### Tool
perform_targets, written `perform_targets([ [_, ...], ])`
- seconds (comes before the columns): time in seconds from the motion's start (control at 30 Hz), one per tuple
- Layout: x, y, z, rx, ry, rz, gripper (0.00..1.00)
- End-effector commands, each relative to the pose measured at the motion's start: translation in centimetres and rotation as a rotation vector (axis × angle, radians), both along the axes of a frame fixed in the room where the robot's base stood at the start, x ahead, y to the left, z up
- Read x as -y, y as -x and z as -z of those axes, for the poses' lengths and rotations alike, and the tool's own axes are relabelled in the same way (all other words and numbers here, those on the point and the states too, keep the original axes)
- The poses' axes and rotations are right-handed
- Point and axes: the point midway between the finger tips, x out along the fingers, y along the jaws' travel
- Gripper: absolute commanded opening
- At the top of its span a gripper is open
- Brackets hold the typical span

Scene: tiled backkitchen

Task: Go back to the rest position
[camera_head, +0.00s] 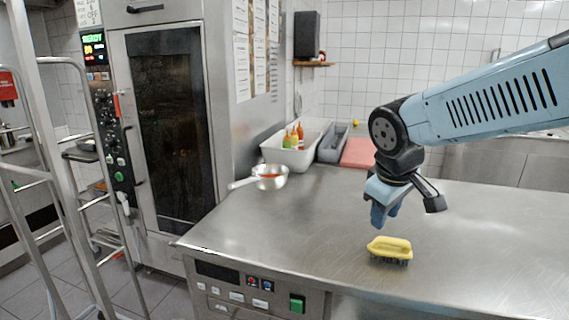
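My gripper (384,214) hangs from my light blue arm over the right half of the steel counter (300,220). Its blue fingers point down, and nothing shows held in them. They are too small and too much in line with the camera to tell whether they are apart. A yellow brush (390,246) with dark bristles lies on the counter, just below and slightly in front of the gripper. A gap shows between the brush and the fingertips.
A steel saucepan (270,176) with red contents stands at the counter's back left. Behind it are a white bin (290,158) with several bottles, a grey container (333,143) and a red board (358,153). A tall oven (165,120) stands left. The counter's right side is clear.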

Motion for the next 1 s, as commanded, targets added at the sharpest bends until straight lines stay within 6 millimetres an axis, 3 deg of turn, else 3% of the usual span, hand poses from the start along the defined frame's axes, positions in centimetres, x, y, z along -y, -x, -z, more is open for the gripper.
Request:
perform_targets([
  [0.2,2.5,4.3,-2.1,0.078,-0.175,0.267,0.35],
  [0.43,3.3,7.6,-3.3,0.141,-0.314,0.468,0.35],
  [0.6,3.4,8.5,-3.6,0.161,-0.356,0.524,0.35],
  [1.0,3.4,8.6,-3.6,0.162,-0.361,0.529,0.35],
])
